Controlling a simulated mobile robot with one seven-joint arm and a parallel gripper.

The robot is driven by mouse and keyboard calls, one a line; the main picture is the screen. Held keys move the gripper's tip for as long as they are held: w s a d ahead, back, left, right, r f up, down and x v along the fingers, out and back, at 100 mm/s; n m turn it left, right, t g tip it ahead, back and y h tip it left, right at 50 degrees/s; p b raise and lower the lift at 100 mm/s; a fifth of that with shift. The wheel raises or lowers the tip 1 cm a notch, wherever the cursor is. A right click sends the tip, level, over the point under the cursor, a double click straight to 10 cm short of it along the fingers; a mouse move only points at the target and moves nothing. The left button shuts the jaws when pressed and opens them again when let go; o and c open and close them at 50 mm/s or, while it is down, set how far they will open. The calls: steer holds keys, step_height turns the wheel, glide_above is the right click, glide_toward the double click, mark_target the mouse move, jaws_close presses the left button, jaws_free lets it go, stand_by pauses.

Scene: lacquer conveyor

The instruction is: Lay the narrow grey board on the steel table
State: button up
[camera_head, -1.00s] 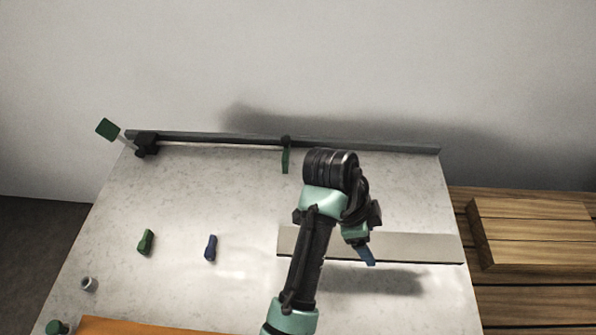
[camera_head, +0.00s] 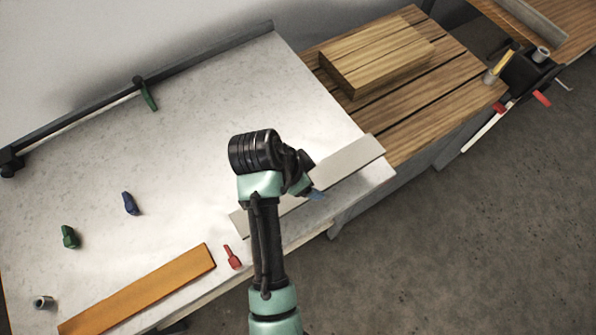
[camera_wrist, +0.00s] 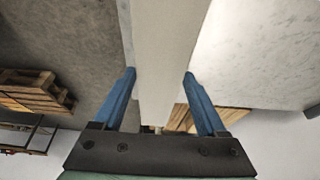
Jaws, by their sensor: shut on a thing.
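The narrow grey board (camera_head: 350,162) is a long, flat, pale strip. My gripper (camera_head: 312,193) is shut across its width near the middle, and my arm hides part of it. In the wrist view the board (camera_wrist: 168,60) runs between the two blue fingers of my gripper (camera_wrist: 160,76). The pale grey, mottled table (camera_head: 190,140) looks like the steel table. The board is over its front right edge area in the head view; the gap below it is hard to judge.
An orange board (camera_head: 140,290), a red clamp (camera_head: 232,257), a blue clamp (camera_head: 130,203) and a green clamp (camera_head: 70,237) lie on the table. A dark rail (camera_head: 190,75) lines its back. A slatted wooden bench (camera_head: 440,100) bearing a wooden block (camera_head: 375,58) adjoins on the right.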

steer(key=shift+f, duration=3.45)
steer(key=shift+f, duration=0.2)
steer(key=o, duration=1.6)
steer(key=shift+c, duration=0.2)
steer(key=shift+r, duration=0.15)
